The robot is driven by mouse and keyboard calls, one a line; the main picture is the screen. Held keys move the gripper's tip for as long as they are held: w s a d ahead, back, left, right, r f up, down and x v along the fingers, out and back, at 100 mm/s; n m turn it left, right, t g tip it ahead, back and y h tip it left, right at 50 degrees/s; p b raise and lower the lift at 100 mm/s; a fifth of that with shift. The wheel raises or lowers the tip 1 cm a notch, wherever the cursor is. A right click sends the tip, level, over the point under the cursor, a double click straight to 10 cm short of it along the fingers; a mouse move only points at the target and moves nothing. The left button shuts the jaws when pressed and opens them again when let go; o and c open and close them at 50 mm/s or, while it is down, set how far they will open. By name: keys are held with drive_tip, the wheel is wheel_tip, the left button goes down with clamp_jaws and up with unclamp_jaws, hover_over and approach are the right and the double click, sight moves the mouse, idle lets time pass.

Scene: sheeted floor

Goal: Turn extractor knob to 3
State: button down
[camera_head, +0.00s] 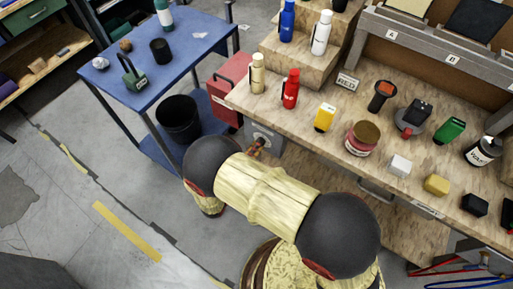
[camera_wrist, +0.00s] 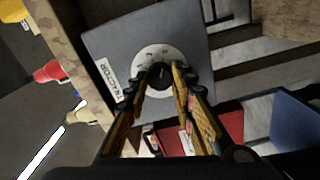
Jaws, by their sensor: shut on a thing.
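The extractor knob (camera_wrist: 160,74) is a dark round knob on a pale dial with marks around its rim. It sits on a grey panel (camera_wrist: 110,40) with a label (camera_wrist: 107,78) that reads partly "TRACTOR". In the wrist view my gripper (camera_wrist: 160,80) has its two yellow-and-black fingers closed around the knob from both sides. The dial figures are too small to read, so I cannot tell the setting. In the head view the grey box (camera_head: 266,138) is under the bench's left end, and my gripper (camera_head: 260,147) is at its front, partly hidden by my arm.
The wooden bench (camera_head: 310,115) above holds bottles, a yellow container (camera_head: 325,117) and a jar (camera_head: 363,138). A red toolbox (camera_head: 230,88) stands beside the panel. A black bin (camera_head: 179,119) is under the blue table (camera_head: 190,50). The floor at left is open.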

drive_tip(key=shift+f+m, duration=0.1)
drive_tip(key=shift+m, duration=0.2)
drive_tip(key=c, duration=1.6)
unclamp_jaws()
drive_tip(key=shift+o, duration=0.5)
drive_tip(key=v, duration=1.2)
